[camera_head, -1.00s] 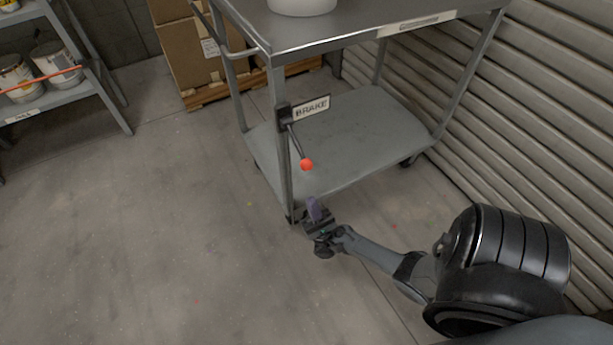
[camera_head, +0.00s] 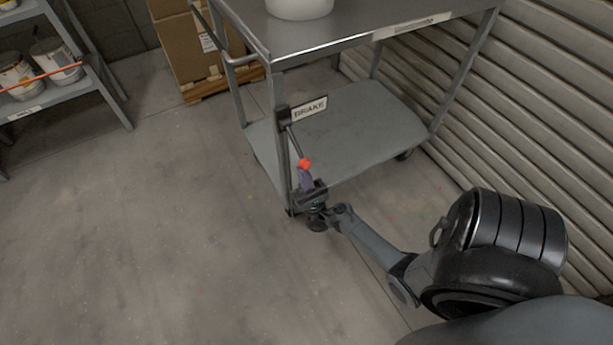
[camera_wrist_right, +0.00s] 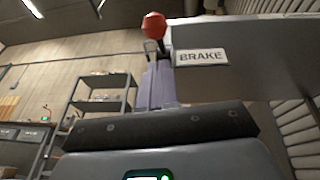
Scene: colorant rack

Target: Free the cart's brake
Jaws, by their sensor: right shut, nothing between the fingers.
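The grey cart (camera_head: 345,140) stands against the shutter wall. A white BRAKE label (camera_head: 310,108) is fixed near its front post. The brake lever (camera_head: 294,140) slopes down from that post and ends in a red knob (camera_head: 305,164). My right gripper (camera_head: 304,176) is shut and empty, just below the knob, pointing up. In the right wrist view the red knob (camera_wrist_right: 154,25) appears just above the fingertips (camera_wrist_right: 157,72); whether they touch it I cannot tell. The BRAKE label (camera_wrist_right: 201,57) shows to their right. My left gripper is not in view.
A white bucket (camera_head: 300,6) stands on the cart's top. Cardboard boxes (camera_head: 190,48) on a pallet are behind it. A shelf with paint cans (camera_head: 55,60) is at the left. The concrete floor (camera_head: 150,230) left of the cart is clear.

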